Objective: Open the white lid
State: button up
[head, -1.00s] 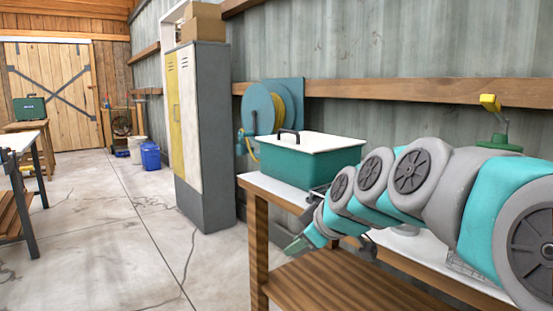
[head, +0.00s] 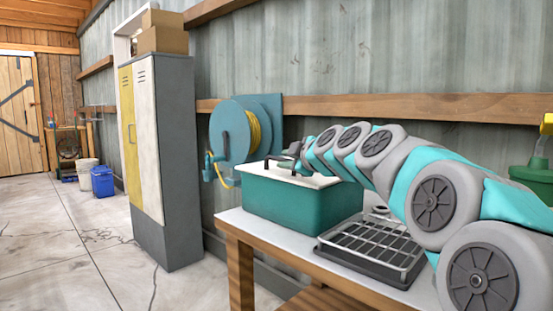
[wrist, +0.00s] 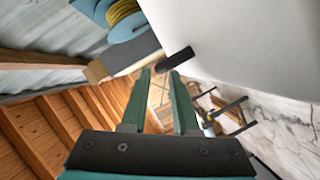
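The white lid (head: 312,181) lies on the teal box (head: 290,207) on the bench, and it looks shut. Its black handle (head: 269,170) stands up near the left side, partly hidden by my arm. In the wrist view, the white lid (wrist: 225,35) fills the upper right, and the black handle (wrist: 177,59) is just beyond my fingertips. My gripper (wrist: 162,76) is open, with a clear gap between its green fingers and nothing held. In the head view, my arm reaches across the lid, with its end close to the handle.
A wire rack on a dark tray (head: 375,246) sits on the white bench top (head: 268,232), right of the box. A hose reel (head: 240,137) is on the wall behind. A locker (head: 165,160) stands to the left. The floor at left is open.

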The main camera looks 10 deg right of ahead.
aim_at(281, 159)
jog(key=shift+p+x, duration=0.5)
jog(key=shift+x, duration=2.05)
jog(key=shift+a, duration=0.1)
grip_shut()
